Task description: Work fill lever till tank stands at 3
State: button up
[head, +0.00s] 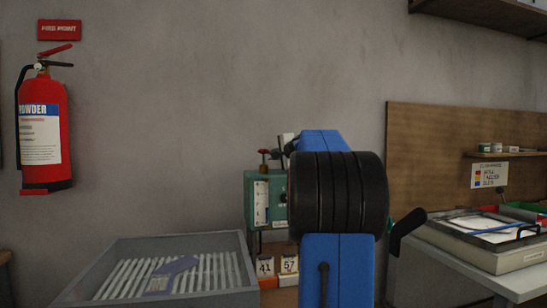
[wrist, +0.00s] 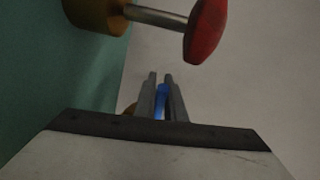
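The teal tank unit (head: 279,188) stands behind my arm in the head view, partly hidden by it. Its white level gauge (head: 262,203) faces me, but the marks are too small to read. A red knob (head: 264,152) on a stem shows at its top; it is large in the wrist view (wrist: 206,30), beside a brass fitting (wrist: 97,14). The red knob is apart from the fingers.
A grey slatted tray (head: 245,262) stands front left, with a blue-grey item (head: 170,274) on its slats. Cards numbered 41 (head: 265,267) and 57 (head: 289,265) are below the tank. A bench with a shallow box (head: 490,257) is right. A fire extinguisher (head: 42,130) hangs left.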

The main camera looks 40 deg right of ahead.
jog(key=o, duration=0.4)
jog(key=shift+o, duration=0.2)
jog(key=shift+s, duration=0.1)
jog(key=v, duration=1.7)
jog(key=shift+s+a, duration=0.1)
